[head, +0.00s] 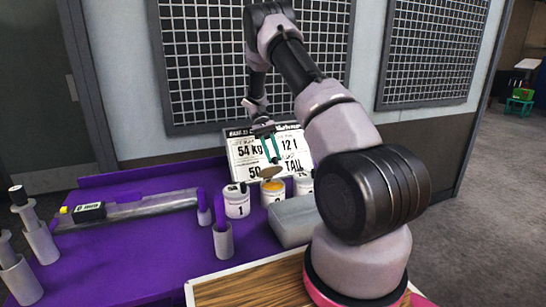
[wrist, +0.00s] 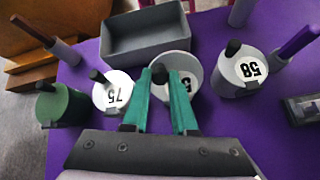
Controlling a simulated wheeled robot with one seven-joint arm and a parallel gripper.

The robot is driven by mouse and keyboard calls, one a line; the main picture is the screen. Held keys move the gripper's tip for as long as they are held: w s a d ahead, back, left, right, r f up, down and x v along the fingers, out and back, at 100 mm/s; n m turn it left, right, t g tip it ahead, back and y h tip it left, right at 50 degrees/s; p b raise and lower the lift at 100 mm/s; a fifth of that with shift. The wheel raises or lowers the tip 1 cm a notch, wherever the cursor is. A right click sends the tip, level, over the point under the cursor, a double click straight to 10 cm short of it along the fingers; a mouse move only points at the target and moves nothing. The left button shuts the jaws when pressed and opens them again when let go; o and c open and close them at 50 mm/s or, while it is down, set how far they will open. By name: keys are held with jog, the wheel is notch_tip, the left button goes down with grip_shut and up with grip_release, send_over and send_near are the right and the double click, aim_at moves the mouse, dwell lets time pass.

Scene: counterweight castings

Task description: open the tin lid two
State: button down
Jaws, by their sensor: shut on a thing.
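Tin two (head: 272,192) is a white tin with an orange-yellow inside, standing between tin one (head: 237,202) and tin three (head: 303,184). Its lid (head: 272,172) is brownish on the side I see and is tilted up above the tin's mouth. My gripper (head: 272,160), with teal fingers, is just above the lid. In the wrist view my gripper (wrist: 167,76) is shut on the lid's black knob, which is partly hidden between the fingertips. The lid's pale face (wrist: 182,83) shows a partly covered number. Whether the lid still touches the tin's rim is unclear.
Lids marked 75 (wrist: 115,95) and 58 (wrist: 249,69) sit on neighbouring tins. A green tin (wrist: 62,105) is at the left. A grey bin (head: 293,222) stands in front of the tins. A lettered board (head: 245,165) stands behind.

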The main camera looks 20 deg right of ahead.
jog(key=shift+w+f+g, duration=0.1)
jog(key=shift+w+g, duration=0.75)
jog(key=shift+g, duration=0.25)
jog(key=c, duration=0.7)
grip_release()
notch_tip(320, 180, up, 10)
